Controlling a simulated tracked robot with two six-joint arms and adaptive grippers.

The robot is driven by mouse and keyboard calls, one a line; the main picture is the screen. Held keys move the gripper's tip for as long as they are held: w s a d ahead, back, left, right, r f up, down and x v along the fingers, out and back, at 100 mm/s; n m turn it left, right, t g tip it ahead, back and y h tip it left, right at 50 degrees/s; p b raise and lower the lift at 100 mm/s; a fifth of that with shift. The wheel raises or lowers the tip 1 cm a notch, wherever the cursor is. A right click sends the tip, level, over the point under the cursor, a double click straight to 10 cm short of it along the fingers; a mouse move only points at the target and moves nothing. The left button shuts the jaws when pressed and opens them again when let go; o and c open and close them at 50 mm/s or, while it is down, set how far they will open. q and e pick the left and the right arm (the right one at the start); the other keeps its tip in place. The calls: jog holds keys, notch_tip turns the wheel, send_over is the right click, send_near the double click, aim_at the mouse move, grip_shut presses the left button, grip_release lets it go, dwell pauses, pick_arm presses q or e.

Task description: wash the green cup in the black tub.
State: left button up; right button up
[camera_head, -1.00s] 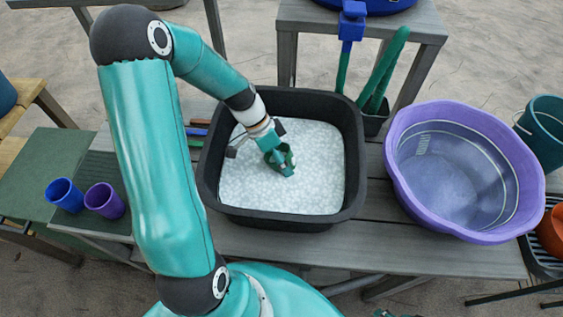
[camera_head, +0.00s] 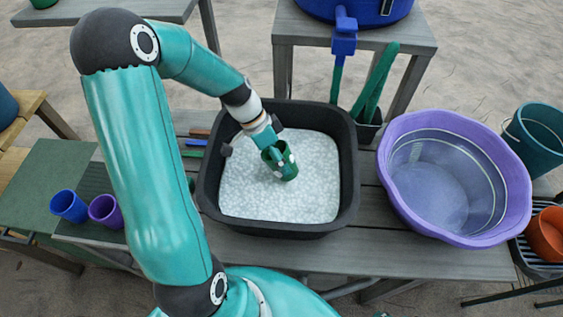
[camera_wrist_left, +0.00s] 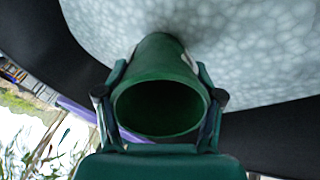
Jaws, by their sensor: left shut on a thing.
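The green cup (camera_head: 286,172) is in the black tub (camera_head: 350,160), over the white foamy water (camera_head: 310,195). White foam patches show on its side. My left gripper (camera_head: 274,148) is shut on the cup from its rim end. In the left wrist view the cup (camera_wrist_left: 158,75) lies between the two fingers (camera_wrist_left: 160,100), with its dark open mouth toward the camera and its far end at the suds. How deep the cup's base sits in the foam I cannot tell. My right gripper is not in view.
A large purple basin (camera_head: 390,190) stands right of the tub on the grey bench (camera_head: 300,250). Blue (camera_head: 69,206) and purple (camera_head: 106,210) cups stand at the left. Behind the tub are a blue tap (camera_head: 343,45) and a dark holder (camera_head: 368,130) with green things. A teal bucket (camera_head: 540,125) is at far right.

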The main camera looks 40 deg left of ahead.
pick_arm(q)
notch_tip(320, 180, up, 13)
jog(key=p, duration=0.7)
jog(key=shift+r+p, duration=0.15)
jog(key=shift+p, duration=0.15)
dwell(1.0)
notch_tip(320, 180, up, 4)
jog(key=r+m+g+y+b, duration=0.1)
jog(key=m+g+y+b, duration=0.15)
jog(key=m+y, duration=0.35)
send_over(290, 160)
jog(key=shift+f+m+t+h, duration=0.25)
jog(key=shift+m+t+h, duration=0.05)
jog(key=shift+m+t, duration=0.1)
